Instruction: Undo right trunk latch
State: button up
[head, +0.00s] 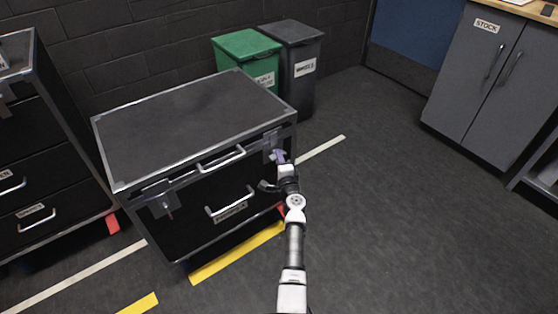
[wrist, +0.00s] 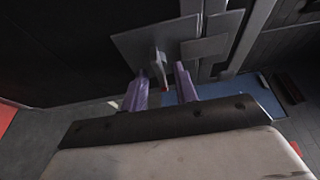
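The black trunk (head: 190,125) has metal edges, and its lid is down. Its right latch (head: 271,148) is on the right of the front face, partly hidden by my gripper (head: 279,157). In the wrist view the latch shows as a grey plate (wrist: 150,45) with a small lever (wrist: 160,68) that has a red tip. My gripper (wrist: 161,88) has two purple fingers, apart, one on each side of the lever. I cannot tell whether either finger touches it. The left latch (head: 163,205) is on the front left, with a lever pointing down.
Trunk handles (head: 221,158) stick out of the front between the latches. A green bin (head: 246,48) and a dark grey bin (head: 301,62) stand behind the trunk. A black drawer unit (head: 30,150) is at the left. Floor to the right is clear up to the grey cabinet (head: 485,85).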

jog(key=shift+w+a, duration=0.1)
jog(key=shift+w, duration=0.25)
jog(key=shift+c, duration=0.3)
grip_shut()
jog(key=shift+r+p, duration=0.1)
jog(key=shift+p, duration=0.25)
jog(key=m+g+y+p, duration=0.1)
jog(key=m+g+p, duration=0.1)
jog(key=m+p, duration=0.2)
jog(key=m+g+y+p, duration=0.1)
jog(key=m+g+p, duration=0.1)
jog(key=m+p, duration=0.3)
jog(key=m+g+y+p, duration=0.1)
jog(key=m+g+p, duration=0.1)
jog(key=m+p, duration=0.2)
jog(key=shift+w+d+r+g+y+p, duration=0.15)
jog(key=shift+d+g+y+p, duration=0.2)
jog(key=shift+p, duration=0.25)
jog(key=shift+m, duration=0.3)
